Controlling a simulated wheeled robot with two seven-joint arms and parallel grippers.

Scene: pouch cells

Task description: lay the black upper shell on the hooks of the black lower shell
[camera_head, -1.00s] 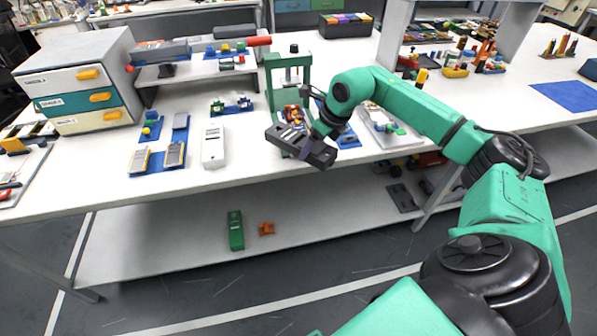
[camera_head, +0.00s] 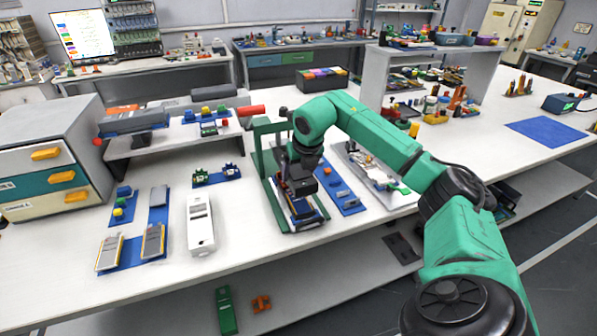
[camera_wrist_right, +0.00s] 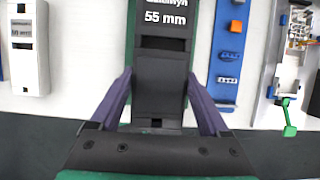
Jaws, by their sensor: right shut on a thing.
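My right gripper (camera_head: 298,188) points down over the green press-like stand (camera_head: 264,150). In the right wrist view its purple fingers (camera_wrist_right: 160,82) stand on both sides of a black shell (camera_wrist_right: 161,65) marked "55 mm" and are shut on it. I take this to be the black upper shell. In the head view the shell is mostly hidden by the gripper. The black lower shell and its hooks cannot be made out, and I cannot tell whether the two shells touch. My left gripper is not in view.
A white casing (camera_head: 200,225) stands left of the stand. A blue strip with small parts (camera_head: 343,190) and a pale tray (camera_head: 375,175) lie to its right. A grey and blue cell holder (camera_head: 130,255) lies farther left. The table's front edge is close.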

